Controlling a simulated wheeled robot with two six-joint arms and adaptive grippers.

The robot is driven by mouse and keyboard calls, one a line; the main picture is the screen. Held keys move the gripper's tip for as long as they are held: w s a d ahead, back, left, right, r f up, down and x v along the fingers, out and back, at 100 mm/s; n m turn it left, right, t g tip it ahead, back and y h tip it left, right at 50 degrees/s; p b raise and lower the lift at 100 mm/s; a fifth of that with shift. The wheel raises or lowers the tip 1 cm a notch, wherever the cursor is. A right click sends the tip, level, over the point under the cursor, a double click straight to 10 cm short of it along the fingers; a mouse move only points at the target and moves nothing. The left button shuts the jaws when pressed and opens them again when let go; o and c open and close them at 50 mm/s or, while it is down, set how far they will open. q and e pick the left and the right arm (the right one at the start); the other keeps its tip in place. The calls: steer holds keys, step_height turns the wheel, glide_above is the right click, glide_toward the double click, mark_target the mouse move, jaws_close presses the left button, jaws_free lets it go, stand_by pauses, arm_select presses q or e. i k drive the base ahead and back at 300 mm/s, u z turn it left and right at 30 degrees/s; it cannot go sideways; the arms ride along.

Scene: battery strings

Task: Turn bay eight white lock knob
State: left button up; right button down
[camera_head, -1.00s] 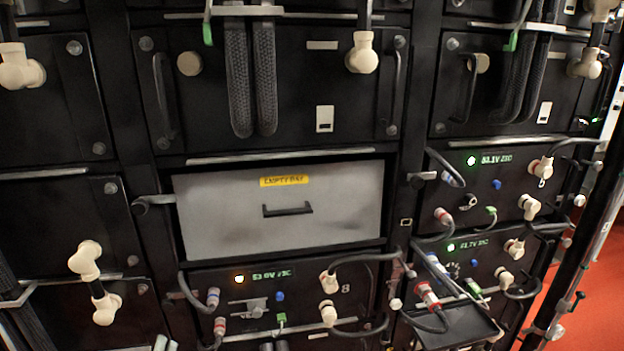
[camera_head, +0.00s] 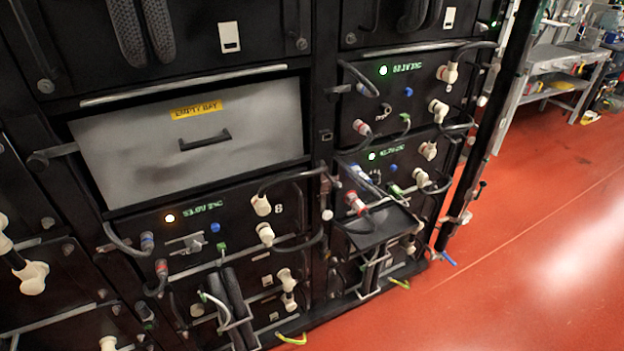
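Bay eight (camera_head: 225,225) is the black battery module below the grey empty bay panel, left of centre. Neither gripper is in view.
The grey empty bay panel (camera_head: 190,140) has a yellow label and black handle. Right of bay eight, a small black shelf (camera_head: 375,228) sticks out with cables above it. The red floor (camera_head: 520,260) at right is clear. A workbench (camera_head: 560,70) stands far back right.

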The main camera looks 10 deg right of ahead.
mark_target(326, 214)
steer(key=z, duration=2.35)
steer(key=i, duration=2)
steer(key=u, duration=2.35)
